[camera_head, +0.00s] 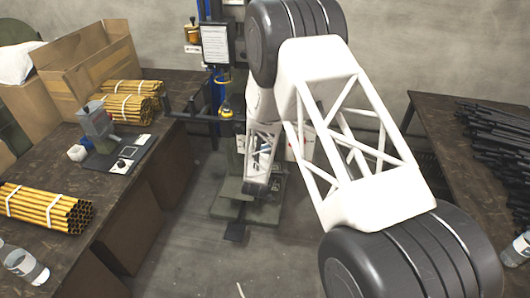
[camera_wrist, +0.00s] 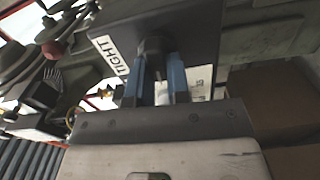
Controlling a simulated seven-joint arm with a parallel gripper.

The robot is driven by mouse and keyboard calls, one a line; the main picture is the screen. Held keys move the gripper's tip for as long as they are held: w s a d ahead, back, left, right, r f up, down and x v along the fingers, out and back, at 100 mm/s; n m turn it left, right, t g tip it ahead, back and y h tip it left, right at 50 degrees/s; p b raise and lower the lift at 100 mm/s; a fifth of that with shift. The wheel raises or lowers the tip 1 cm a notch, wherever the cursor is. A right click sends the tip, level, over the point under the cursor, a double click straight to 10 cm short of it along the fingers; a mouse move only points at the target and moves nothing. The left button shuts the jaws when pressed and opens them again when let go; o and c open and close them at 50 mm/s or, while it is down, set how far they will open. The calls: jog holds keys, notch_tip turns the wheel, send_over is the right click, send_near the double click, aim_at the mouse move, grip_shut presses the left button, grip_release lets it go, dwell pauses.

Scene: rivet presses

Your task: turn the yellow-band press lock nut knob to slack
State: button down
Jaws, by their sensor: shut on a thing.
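In the wrist view my gripper (camera_wrist: 157,72) has its two blue fingers closed on a dark knob (camera_wrist: 153,45) under a dark housing. My gripper and the knob cannot be made out there.
The left table (camera_head: 150,150) holds bundles of yellow tubes (camera_head: 45,207), an open cardboard box (camera_head: 85,65) and a small grey device (camera_head: 97,122). The right table (camera_head: 450,150) holds black rods (camera_head: 500,140) and a bottle (camera_head: 517,248).

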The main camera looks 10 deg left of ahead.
dwell(0.3)
jog(key=c, duration=1.1)
grip_release()
jog(key=shift+s, duration=0.15)
jog(key=shift+s, duration=3.8)
